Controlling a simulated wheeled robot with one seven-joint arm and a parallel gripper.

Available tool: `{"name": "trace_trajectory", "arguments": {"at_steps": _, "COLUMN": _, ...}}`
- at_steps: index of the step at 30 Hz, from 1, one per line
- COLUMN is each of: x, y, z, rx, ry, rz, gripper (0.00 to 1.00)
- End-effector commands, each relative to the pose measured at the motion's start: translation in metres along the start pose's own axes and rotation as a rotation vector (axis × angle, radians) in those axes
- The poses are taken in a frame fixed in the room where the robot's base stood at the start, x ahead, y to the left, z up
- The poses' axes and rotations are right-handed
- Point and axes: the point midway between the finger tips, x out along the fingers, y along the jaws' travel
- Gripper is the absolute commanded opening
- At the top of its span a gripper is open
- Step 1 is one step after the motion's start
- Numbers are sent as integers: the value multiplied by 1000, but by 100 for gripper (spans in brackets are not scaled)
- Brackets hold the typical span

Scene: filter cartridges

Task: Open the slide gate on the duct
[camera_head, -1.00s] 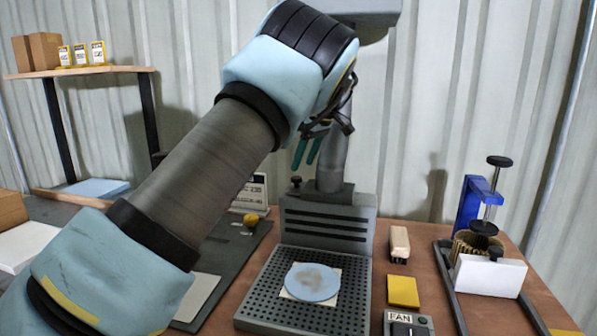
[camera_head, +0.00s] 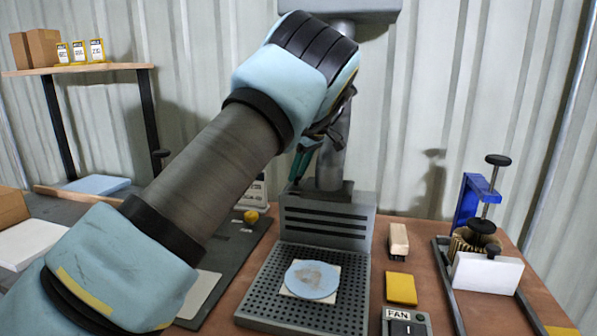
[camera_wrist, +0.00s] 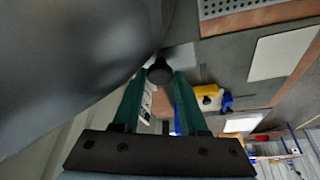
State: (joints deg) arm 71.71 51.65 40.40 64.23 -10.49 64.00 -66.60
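The duct (camera_head: 333,160) is a grey vertical pipe rising from a slotted grey box (camera_head: 325,222) behind a perforated plate. The slide gate's dark round knob (camera_wrist: 160,72) shows in the wrist view, in front of a light grey plate (camera_wrist: 182,55). My gripper (camera_wrist: 161,76) has two green fingers, open, with the knob between their tips. Whether they touch it I cannot tell. In the head view my gripper (camera_head: 299,165) is just left of the duct's foot, and the knob is hidden or too unclear to make out. My wrist covers part of the pipe.
A round blue-grey disc (camera_head: 312,280) lies on the perforated plate (camera_head: 262,310). To the right are a wooden-handled block (camera_head: 398,241), a yellow pad (camera_head: 401,289), a FAN switch box (camera_head: 407,322) and a blue clamp press (camera_head: 470,203). A corrugated wall stands close behind.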

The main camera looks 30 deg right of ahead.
Motion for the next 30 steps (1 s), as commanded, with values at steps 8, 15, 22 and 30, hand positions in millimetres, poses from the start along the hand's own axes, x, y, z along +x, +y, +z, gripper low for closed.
{"name": "trace_trajectory", "arguments": {"at_steps": 8, "x": 0, "y": 0, "z": 0, "rx": 0, "ry": 0, "rz": -1, "gripper": 6}}
{"name": "trace_trajectory", "arguments": {"at_steps": 15, "x": 0, "y": 0, "z": 0, "rx": 0, "ry": 0, "rz": -1, "gripper": 0}}
{"name": "trace_trajectory", "arguments": {"at_steps": 22, "x": 0, "y": 0, "z": 0, "rx": 0, "ry": 0, "rz": -1, "gripper": 0}}
{"name": "trace_trajectory", "arguments": {"at_steps": 30, "x": 0, "y": 0, "z": 0, "rx": 0, "ry": 0, "rz": -1, "gripper": 0}}
